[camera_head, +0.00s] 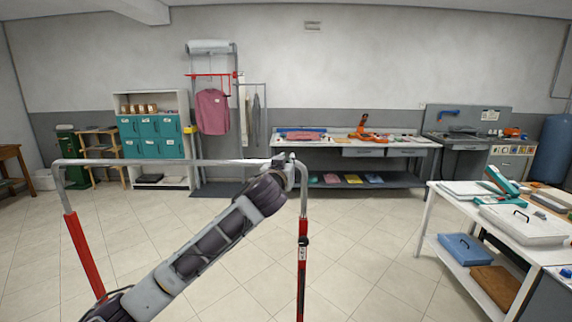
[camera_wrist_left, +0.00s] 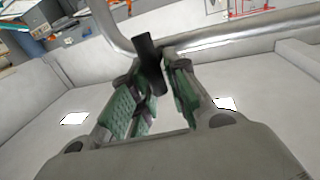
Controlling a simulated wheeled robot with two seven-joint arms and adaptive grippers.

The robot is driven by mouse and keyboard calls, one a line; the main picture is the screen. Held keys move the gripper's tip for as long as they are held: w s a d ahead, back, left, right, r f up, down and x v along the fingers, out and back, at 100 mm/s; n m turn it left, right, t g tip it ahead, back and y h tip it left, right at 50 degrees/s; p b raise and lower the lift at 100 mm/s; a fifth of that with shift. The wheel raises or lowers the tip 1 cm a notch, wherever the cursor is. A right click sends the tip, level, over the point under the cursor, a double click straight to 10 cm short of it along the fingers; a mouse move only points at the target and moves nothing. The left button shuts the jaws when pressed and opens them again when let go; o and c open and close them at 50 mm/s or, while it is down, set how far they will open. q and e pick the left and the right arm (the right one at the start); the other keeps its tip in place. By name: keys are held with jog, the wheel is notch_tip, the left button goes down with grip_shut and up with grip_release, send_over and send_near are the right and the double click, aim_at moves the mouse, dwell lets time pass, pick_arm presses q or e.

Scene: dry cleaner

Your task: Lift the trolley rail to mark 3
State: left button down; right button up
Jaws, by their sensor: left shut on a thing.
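The trolley rail (camera_head: 170,162) is a grey tube that runs across the front left, bent down at both ends. Its legs go into a left red post (camera_head: 84,255) and a right red post (camera_head: 302,275). A dark collar (camera_head: 304,241) sits on the right post; I cannot read any mark numbers. My left gripper (camera_head: 284,162) is at the rail's right end, near the bend. In the left wrist view its green-padded fingers (camera_wrist_left: 157,92) are closed around a dark piece (camera_wrist_left: 149,60) at the rail (camera_wrist_left: 235,33). My right gripper is not in view.
A white table (camera_head: 430,225) with trays and a teal tool stands at the right. A long workbench (camera_head: 345,142), teal lockers (camera_head: 150,137) and a garment stand with a pink shirt (camera_head: 212,111) line the back wall. The tiled floor between is clear.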

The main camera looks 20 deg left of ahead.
pick_arm(q)
notch_tip(320, 180, up, 25)
jog(key=p, duration=0.5)
jog(key=shift+s+f+p, duration=0.15)
jog(key=shift+p, duration=0.2)
jog(key=shift+a, duration=0.1)
jog(key=c, duration=1.4)
grip_release()
jog(key=shift+f, duration=0.2)
